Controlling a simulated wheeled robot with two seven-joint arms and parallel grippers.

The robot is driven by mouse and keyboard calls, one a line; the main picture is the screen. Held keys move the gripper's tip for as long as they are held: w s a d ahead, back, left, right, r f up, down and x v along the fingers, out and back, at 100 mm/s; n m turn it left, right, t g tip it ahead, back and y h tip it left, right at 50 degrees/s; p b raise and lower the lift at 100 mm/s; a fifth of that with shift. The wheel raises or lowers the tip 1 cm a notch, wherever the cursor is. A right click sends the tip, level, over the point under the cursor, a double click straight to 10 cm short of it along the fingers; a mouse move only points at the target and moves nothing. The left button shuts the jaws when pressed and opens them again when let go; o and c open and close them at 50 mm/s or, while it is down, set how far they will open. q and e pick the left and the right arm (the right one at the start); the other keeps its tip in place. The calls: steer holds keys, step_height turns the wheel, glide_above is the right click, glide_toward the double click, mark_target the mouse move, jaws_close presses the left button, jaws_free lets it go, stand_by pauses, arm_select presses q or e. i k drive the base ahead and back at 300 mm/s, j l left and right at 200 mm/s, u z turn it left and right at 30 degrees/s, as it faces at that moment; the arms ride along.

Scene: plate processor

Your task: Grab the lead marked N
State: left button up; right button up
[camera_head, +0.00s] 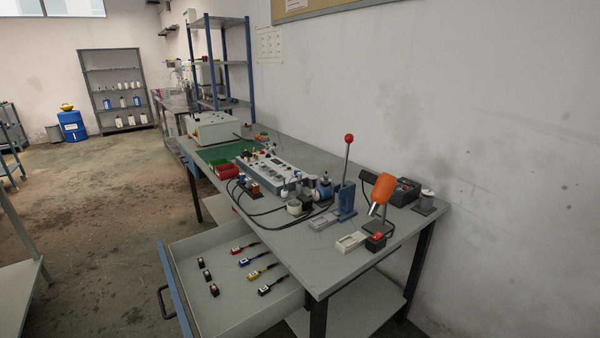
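An open drawer (232,318) under the bench holds a row of short leads: a red one (240,248), a blue one (250,260), a yellow one (259,273) and a black one (269,288). They lie apart from each other on the drawer floor. Any letters on them are too small to read, so I cannot tell which is marked N. Three small dark blocks with reddish parts (214,290) lie to their left in the drawer. Neither of my grippers is in view.
The grey bench (290,258) above the drawer carries a lever press (346,195), an orange-headed device (382,190), a white panel unit (268,172) and loose black cables. The drawer handle (163,302) juts out left. Open floor (105,230) lies left of the drawer.

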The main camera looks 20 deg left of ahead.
mark_target(246, 261)
steer(key=k+j+u, duration=0.1)
steer(key=u, duration=0.35)
steer(key=k+j+u, duration=0.1)
steer(key=u, duration=0.3)
steer(key=k+j+u, duration=0.1)
steer(key=u, duration=0.35)
steer(key=j, duration=0.1)
